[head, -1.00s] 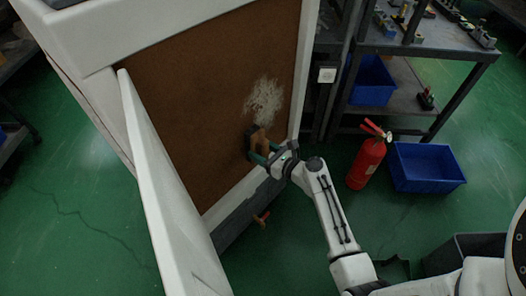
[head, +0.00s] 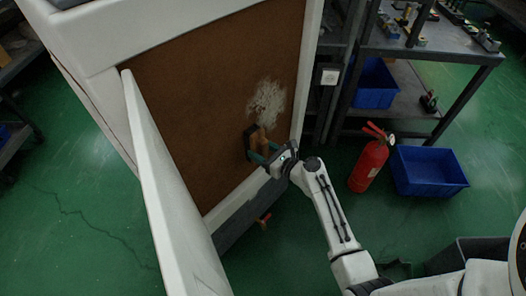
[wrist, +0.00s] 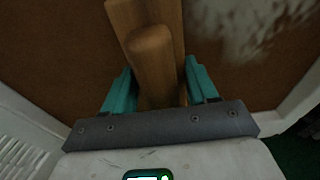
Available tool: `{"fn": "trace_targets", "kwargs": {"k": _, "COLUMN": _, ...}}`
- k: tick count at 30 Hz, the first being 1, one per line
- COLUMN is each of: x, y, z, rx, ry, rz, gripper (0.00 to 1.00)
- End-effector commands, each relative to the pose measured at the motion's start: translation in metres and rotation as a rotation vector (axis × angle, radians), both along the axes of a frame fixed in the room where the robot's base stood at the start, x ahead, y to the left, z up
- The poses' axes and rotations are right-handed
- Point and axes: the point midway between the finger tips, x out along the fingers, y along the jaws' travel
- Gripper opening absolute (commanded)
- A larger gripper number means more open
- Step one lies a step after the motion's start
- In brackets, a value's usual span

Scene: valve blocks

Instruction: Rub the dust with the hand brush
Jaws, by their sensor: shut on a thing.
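The dust (head: 267,101) is a pale, patchy smear on the brown panel (head: 200,110) of a white cabinet. It also shows at the upper right of the wrist view (wrist: 262,25). The hand brush (head: 262,140) has a wooden handle and is at the panel, just below the dust. In the wrist view its wooden handle (wrist: 152,60) stands between the teal fingers. My gripper (head: 262,153) is shut on the brush. The bristles are hidden, and I cannot tell whether they touch the panel.
A white door (head: 165,190) stands open at the left of the panel. A red fire extinguisher (head: 369,163), a blue bin (head: 429,171) and a shelf rack (head: 420,45) are at the right. Green floor (head: 70,190) is clear at the left.

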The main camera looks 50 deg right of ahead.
Motion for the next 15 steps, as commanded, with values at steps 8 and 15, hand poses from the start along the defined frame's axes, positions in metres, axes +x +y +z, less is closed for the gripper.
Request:
{"fn": "trace_targets", "kwargs": {"k": 8, "x": 0.0057, "y": -0.0002, "z": 0.0008, "rx": -0.001, "ry": -0.001, "rz": 0.0, "gripper": 0.34}}
{"fn": "trace_targets", "kwargs": {"k": 15, "x": 0.0084, "y": -0.0002, "z": 0.0005, "rx": -0.001, "ry": -0.001, "rz": 0.0, "gripper": 0.34}}
